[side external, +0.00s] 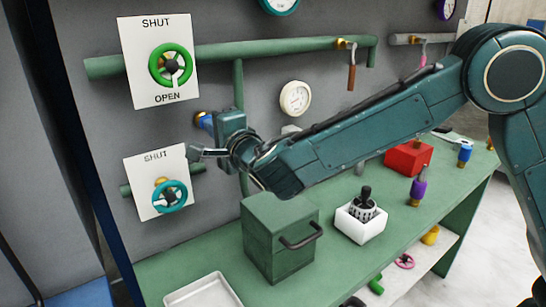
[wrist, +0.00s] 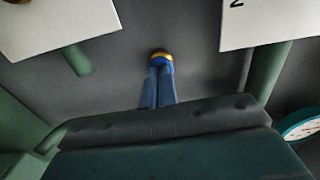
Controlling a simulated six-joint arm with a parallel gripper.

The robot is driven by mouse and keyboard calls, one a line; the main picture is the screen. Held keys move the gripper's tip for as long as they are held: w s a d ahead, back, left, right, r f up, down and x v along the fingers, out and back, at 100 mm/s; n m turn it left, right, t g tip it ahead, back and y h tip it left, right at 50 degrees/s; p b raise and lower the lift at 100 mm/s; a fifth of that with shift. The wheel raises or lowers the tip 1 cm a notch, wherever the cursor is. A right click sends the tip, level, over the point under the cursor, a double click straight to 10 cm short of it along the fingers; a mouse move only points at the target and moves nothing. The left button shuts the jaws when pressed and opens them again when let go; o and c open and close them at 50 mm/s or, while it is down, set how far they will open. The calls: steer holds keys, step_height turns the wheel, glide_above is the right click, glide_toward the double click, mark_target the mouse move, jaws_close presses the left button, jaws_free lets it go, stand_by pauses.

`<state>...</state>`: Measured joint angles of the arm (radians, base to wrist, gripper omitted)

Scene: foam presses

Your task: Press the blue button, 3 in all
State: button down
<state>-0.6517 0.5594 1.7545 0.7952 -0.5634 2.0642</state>
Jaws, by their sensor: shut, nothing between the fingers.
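The blue button (wrist: 162,58) with a brass collar sits on the grey wall panel, seen past my fingers in the wrist view. In the side external view its brass and blue edge (side external: 199,119) shows just left of my gripper. My gripper (wrist: 160,70) is shut and empty, its two fingers side by side and pointing at the button. The fingertips overlap the button's face and hide part of it. They look at or very close to it; I cannot tell whether they touch or how far it is pushed in. In the side external view my gripper (side external: 212,124) faces the panel.
A green handwheel (side external: 171,64) is above left, a teal handwheel (side external: 170,196) below left. A green pipe (side external: 230,50) and a white gauge (side external: 295,98) are on the panel. A green box (side external: 270,235), white holder (side external: 361,222) and red block (side external: 408,159) stand on the bench.

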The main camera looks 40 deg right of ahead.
steer(key=shift+w+d, duration=0.1)
steer(key=shift+w, duration=0.25)
steer(key=s, duration=1.4)
steer(key=shift+s, duration=0.35)
stand_by(0.4)
steer(key=s+d+f+n+g+h, duration=0.1)
steer(key=s+d+n+g+h, duration=0.2)
steer(key=d, duration=0.7)
steer(key=s+d+n+g, duration=0.1)
steer(key=s+d+g, duration=0.25)
steer(key=d, duration=0.65)
steer(key=s+d+f+n+g+y, duration=0.1)
steer(key=s+d+n+g, duration=0.1)
steer(key=s+n, duration=0.5)
steer(key=s+d+f+n+g+y, duration=0.1)
steer(key=s+n+g, duration=0.3)
steer(key=s, duration=0.9)
steer(key=d+n+y, duration=0.1)
steer(key=n, duration=0.1)
steer(key=shift+f+n, duration=0.3)
steer(key=shift+n, duration=0.1)
